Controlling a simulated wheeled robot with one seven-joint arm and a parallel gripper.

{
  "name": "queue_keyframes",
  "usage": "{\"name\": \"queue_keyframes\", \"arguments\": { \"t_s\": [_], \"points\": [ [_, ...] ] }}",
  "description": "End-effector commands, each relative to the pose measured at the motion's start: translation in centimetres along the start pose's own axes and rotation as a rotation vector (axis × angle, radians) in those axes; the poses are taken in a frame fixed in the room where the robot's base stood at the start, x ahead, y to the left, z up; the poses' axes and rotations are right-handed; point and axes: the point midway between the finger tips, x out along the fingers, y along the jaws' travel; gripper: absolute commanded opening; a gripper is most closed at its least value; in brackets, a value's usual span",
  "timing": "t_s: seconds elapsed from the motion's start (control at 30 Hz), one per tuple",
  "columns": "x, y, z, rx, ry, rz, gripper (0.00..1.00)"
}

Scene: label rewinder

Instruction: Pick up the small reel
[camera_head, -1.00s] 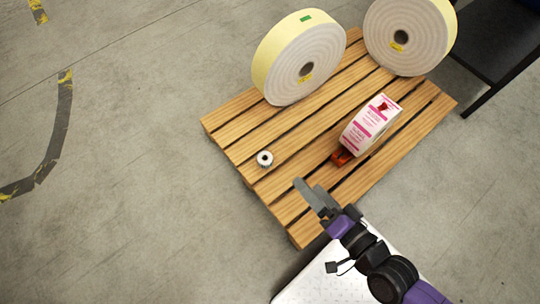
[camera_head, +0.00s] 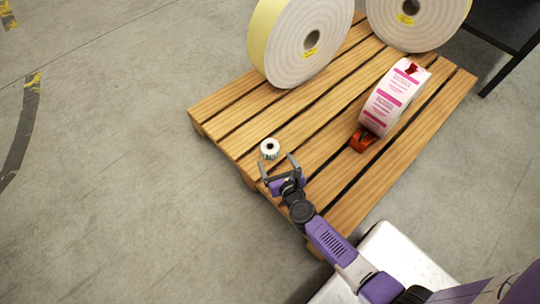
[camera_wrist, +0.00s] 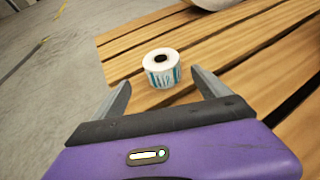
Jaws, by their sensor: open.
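The small reel (camera_head: 270,149) is white with a dark core hole and stands on the wooden pallet (camera_head: 226,115) near its left edge. In the wrist view the small reel (camera_wrist: 161,70) shows blue-green print on its side and its hole facing up. My gripper (camera_head: 276,163) is open, its two grey fingers pointing at the reel from the near side. In the wrist view my gripper (camera_wrist: 161,88) has the reel centred ahead, just beyond the fingertips. Nothing is between the fingers.
Two large white reels (camera_head: 310,40) (camera_head: 410,22) stand at the back of the pallet. Bare pallet slats surround the small reel.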

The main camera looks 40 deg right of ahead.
Motion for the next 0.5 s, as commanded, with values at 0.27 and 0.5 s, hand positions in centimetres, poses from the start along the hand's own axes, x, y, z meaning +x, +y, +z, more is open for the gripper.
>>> {"name": "queue_keyframes", "arguments": {
  "t_s": [0.27,0.5],
  "points": [
    [2.9,0.0,-0.2,0.027,0.002,-0.002,0.87],
    [5.9,-0.5,0.0,0.026,0.000,-0.004,0.87]
  ]
}}
